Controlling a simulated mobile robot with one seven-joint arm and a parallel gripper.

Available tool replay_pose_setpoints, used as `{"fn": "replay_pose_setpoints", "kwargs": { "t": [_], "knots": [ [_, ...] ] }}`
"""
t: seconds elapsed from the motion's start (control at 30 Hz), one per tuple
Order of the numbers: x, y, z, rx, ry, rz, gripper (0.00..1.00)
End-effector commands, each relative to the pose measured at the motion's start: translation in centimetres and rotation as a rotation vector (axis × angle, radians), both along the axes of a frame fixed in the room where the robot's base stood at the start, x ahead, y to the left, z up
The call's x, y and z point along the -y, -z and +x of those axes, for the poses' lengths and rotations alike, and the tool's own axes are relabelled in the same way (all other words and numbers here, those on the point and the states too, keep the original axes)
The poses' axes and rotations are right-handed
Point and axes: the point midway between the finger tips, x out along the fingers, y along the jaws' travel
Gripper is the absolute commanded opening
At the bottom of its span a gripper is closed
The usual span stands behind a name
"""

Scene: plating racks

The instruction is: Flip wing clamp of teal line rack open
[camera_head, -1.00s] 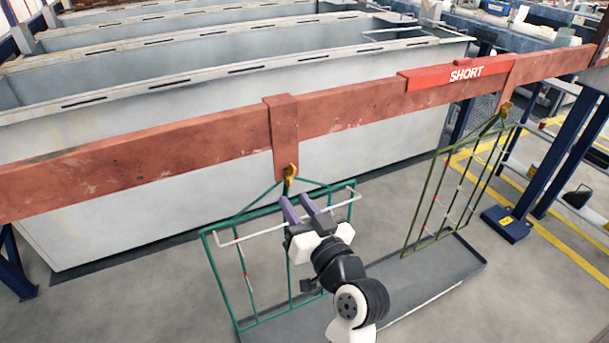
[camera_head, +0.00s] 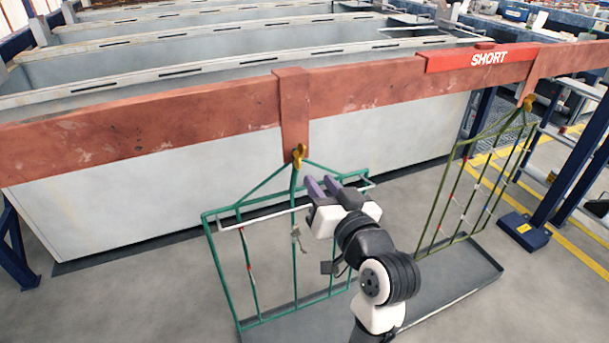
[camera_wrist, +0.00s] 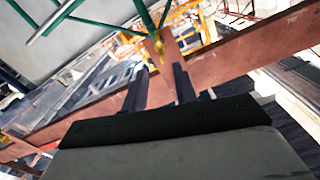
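The teal line rack (camera_head: 223,268) is a green wire frame hanging from the copper-coloured bar at centre left. A yellow wing clamp (camera_head: 299,156) sits at its top, against the bar's hanging bracket; it also shows in the wrist view (camera_wrist: 158,44). Whether the clamp is open or closed is too small to tell. My gripper (camera_head: 322,184) is just below and to the right of the clamp in the head view. Its two purple-grey fingers are apart with nothing between them. In the wrist view the clamp appears beyond the fingertips (camera_wrist: 158,72), apart from them.
The copper-coloured bar (camera_head: 170,126) crosses the view, with a red "SHORT" sign (camera_head: 480,59). An olive rack (camera_head: 446,200) hangs to the right. A grey tray (camera_head: 455,268) lies below the racks. A pale tank (camera_head: 150,200) stands behind. A blue post (camera_head: 560,190) is at right.

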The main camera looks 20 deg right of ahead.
Motion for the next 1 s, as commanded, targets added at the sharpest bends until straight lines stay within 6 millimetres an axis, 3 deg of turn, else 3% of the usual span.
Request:
{"fn": "replay_pose_setpoints", "kwargs": {
  "t": [0.3, 0.43, 0.87, 1.0],
  "knots": [
    [-0.3, -0.2, 6.0, -0.002, -0.003, 0.002, 0.28],
    [-0.3, -0.2, 7.5, -0.001, -0.001, 0.002, 0.28],
    [-0.3, 0.0, 8.6, 0.000, 0.001, 0.000, 0.28],
    [-0.3, 0.0, 8.6, 0.000, 0.001, 0.000, 0.11]
  ]
}}
